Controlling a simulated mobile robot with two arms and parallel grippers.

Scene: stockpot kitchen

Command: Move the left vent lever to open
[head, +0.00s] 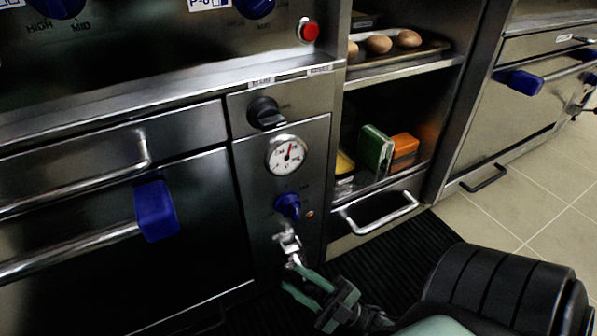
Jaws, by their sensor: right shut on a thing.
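The left vent lever (288,242) is a small silver lever low on the oven's steel control panel, below a blue knob. My right gripper (294,274) is at the lower end of this lever, its green fingers shut on it. The fingers and the lever's end overlap, so the exact grip is partly hidden. The lever points down and slightly right. I cannot read any open or closed marking beside it. My left gripper is not in view.
Above the lever are a blue knob (288,206), a round dial gauge (286,155) and a black knob (265,113). An oven door with a blue handle grip (156,210) is to the left. Open shelves and a drawer handle (378,215) are to the right.

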